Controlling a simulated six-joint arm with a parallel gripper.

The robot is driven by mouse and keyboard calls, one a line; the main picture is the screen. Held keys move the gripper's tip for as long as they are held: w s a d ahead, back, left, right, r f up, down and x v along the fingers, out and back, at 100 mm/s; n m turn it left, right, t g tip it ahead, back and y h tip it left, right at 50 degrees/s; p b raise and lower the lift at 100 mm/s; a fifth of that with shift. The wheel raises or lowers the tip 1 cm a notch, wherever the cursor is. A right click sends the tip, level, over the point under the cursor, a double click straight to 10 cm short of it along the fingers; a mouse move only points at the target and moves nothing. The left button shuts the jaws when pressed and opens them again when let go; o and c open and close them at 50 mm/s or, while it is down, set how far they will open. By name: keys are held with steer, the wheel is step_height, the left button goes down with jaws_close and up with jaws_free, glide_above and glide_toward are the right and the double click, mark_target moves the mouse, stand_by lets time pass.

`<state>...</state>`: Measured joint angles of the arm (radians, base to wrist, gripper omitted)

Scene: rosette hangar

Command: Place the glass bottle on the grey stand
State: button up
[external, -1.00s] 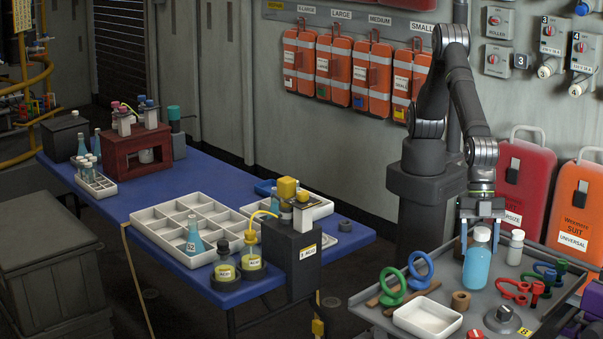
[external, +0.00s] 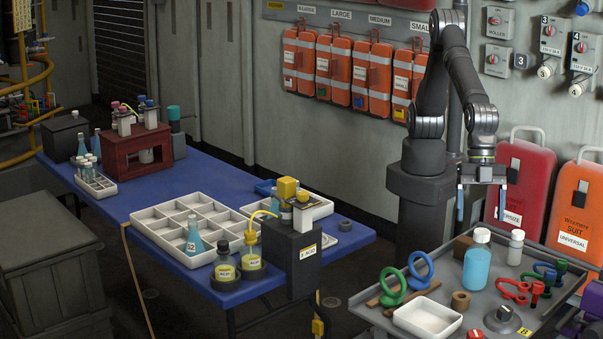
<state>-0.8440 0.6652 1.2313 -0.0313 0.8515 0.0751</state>
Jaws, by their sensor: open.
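A bottle of light-blue liquid with a white cap (external: 477,262) stands upright on the grey tray-topped cart at the right. Several other bottles with blue liquid are on the blue table, one of them in the white divided tray (external: 193,240); I cannot tell which is the glass one. My gripper (external: 482,212) points down with its fingers spread wide, empty, over or behind the white-capped bottle and apart from it. I cannot say for sure which thing is the grey stand; a round grey piece with a knob (external: 502,318) sits at the cart's front.
The cart (external: 375,322) also holds a white dish (external: 427,318), green and blue rings (external: 393,285), a brown block (external: 462,246), a small white bottle (external: 515,247) and red clamps. A dark grey box (external: 290,258) stands at the blue table's front edge.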

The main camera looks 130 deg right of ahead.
mark_target(481, 229)
steer(key=shift+v, duration=2.2)
steer(key=x, duration=1.2)
steer(key=shift+r, duration=1.55)
